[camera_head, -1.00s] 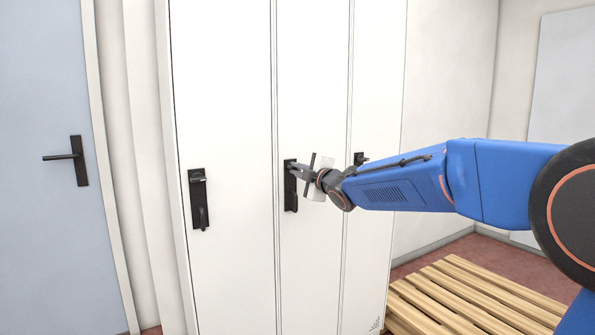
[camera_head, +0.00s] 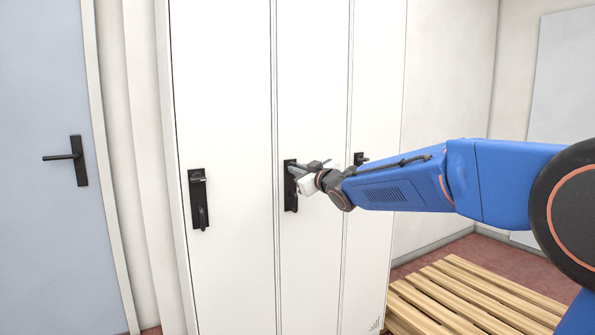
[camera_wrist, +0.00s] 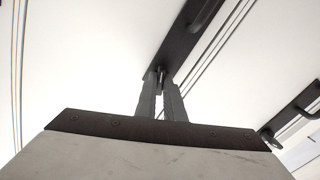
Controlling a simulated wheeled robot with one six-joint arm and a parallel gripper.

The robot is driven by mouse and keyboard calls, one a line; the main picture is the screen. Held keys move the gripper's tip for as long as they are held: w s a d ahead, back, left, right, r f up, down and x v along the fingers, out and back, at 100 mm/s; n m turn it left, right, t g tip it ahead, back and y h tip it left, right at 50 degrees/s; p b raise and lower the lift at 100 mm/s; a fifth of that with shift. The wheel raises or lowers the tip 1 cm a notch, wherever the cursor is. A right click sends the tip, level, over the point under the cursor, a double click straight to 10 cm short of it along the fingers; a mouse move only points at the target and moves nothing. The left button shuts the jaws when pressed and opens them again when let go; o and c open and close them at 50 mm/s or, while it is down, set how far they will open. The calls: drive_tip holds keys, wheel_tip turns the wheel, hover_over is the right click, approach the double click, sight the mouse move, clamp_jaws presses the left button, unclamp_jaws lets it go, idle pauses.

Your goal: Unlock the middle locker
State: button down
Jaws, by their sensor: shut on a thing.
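The middle locker (camera_head: 311,90) is a tall white door, shut, with a black lock plate (camera_head: 291,204) near its right-hand neighbour's height. My gripper (camera_head: 297,169) reaches in from the right to the upper part of this plate. In the wrist view my two grey fingers (camera_wrist: 161,92) are closed on a small dark lock knob (camera_wrist: 160,74) at the end of the plate. The fingers hide most of the knob, so its exact shape and turn are hard to tell. The plate's black handle (camera_wrist: 207,12) shows farther along in the wrist view, clear of the fingers.
The left locker (camera_head: 222,100) has a similar black plate (camera_head: 197,188). The right locker (camera_head: 378,80) has its own black fitting (camera_head: 360,157), partly behind my arm. A slatted wooden bench (camera_head: 450,295) stands at lower right. A blue-grey door (camera_head: 45,240) is at far left.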

drive_tip(key=shift+f+m, duration=0.1)
drive_tip(key=shift+m, duration=2.1)
drive_tip(key=c, duration=1.9)
unclamp_jaws()
drive_tip(key=shift+o, duration=0.2)
drive_tip(key=v, duration=1.7)
drive_tip(key=shift+s+d, duration=0.15)
